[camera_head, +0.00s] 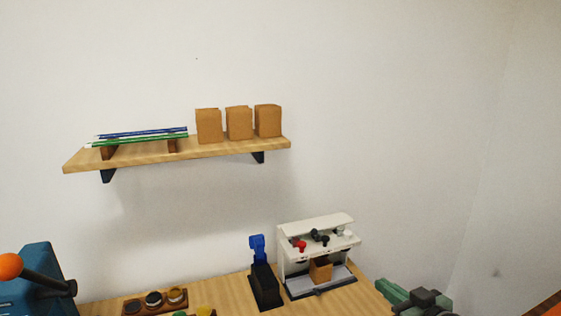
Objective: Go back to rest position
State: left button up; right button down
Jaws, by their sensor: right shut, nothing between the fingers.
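My right gripper (430,298) shows as a dark grey shape at the bottom edge, right of centre, partly cut off by the frame. It is shut and empty, and it overlaps a green object (392,291) in the picture. I cannot tell whether they touch. My left gripper is not in view.
A wooden shelf (232,148) holds brown boxes (239,123) and blue and green rods (140,134). On the counter (222,294) stand a white machine (318,228), a black stand with a blue top (264,284), a holder with round pots (155,300) and a blue lever device (38,278).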

jog(key=s+a+f+g+h, duration=0.1)
jog(key=s+a+f+g, duration=0.15)
jog(key=s+f, duration=0.5)
jog(key=s+a+f+g+h, duration=0.1)
jog(key=s+f+g+h, duration=0.15)
jog(key=s+f, duration=0.55)
jog(key=s+f+m+g+h, duration=0.1)
jog(key=s+f+g, duration=0.2)
jog(key=s, duration=0.5)
jog(key=s+f+m+g, duration=0.1)
jog(key=s+f+g, duration=0.15)
jog(key=s, duration=0.45)
notch_tip(320, 180, down, 28)
jog(key=s+g+b, duration=0.1)
jog(key=s, duration=0.1)
pick_arm(q)
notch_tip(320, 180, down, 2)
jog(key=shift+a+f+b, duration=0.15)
jog(key=shift+b, duration=0.45)
pick_arm(e)
jog(key=s+d+f+g, duration=0.1)
jog(key=s+d+f, duration=0.2)
jog(key=s+f, duration=1.4)
jog(key=shift+d+h, duration=0.2)
jog(key=shift+h, duration=0.15)
jog(key=shift+g, duration=0.25)
